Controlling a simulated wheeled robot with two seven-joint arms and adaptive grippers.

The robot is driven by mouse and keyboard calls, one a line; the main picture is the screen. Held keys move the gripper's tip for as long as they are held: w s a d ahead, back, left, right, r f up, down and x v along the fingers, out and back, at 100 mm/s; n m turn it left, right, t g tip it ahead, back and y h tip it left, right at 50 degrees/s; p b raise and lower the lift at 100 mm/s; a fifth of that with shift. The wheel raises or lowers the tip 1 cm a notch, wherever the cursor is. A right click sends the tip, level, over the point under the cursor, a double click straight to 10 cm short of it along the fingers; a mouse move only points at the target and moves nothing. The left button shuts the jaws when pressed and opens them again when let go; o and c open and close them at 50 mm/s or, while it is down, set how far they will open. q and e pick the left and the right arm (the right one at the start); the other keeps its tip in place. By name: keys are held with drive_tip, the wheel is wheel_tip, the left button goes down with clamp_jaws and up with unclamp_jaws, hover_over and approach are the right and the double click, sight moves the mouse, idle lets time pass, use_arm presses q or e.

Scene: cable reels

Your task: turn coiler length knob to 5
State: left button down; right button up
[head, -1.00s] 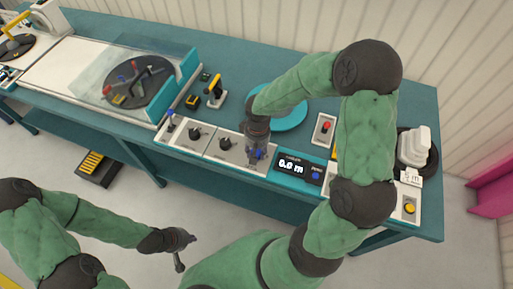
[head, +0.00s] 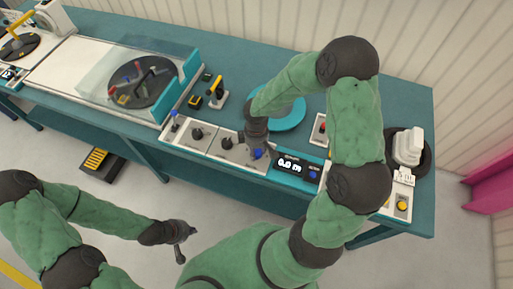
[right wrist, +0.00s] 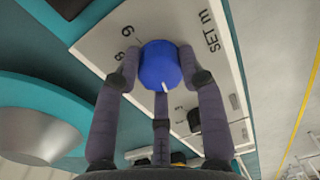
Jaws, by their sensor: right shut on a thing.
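The blue coiler length knob (right wrist: 161,65) sits on a white panel marked "SET m" with printed digits around it. Its white mark points toward the bottom of the right wrist view. My right gripper (right wrist: 162,78) has its fingers closed around the knob from the sides. In the head view the knob (head: 257,154) shows just under my right gripper (head: 256,148). My left gripper (head: 182,241) hangs over the floor in front of the bench, away from everything; its finger opening is too small to tell.
A display (head: 290,165) reading about 0.0 m is right of the knob. Two dark knobs (head: 197,134) (head: 226,142) are to its left. A teal disc (head: 290,115) lies behind.

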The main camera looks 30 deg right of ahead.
drive_tip(key=shift+w+r+n, duration=0.2)
drive_tip(key=shift+w+n, duration=0.1)
drive_tip(key=shift+w, duration=0.05)
idle(0.3)
drive_tip(key=o, duration=1.1)
drive_tip(key=shift+a, duration=0.1)
drive_tip(key=shift+c, duration=0.2)
drive_tip(key=shift+o, duration=0.3)
drive_tip(key=shift+a+f, duration=0.1)
drive_tip(key=shift+a, duration=0.05)
drive_tip(key=shift+s, duration=0.15)
wheel_tip(320, 180, up, 12)
drive_tip(key=shift+d, duration=0.25)
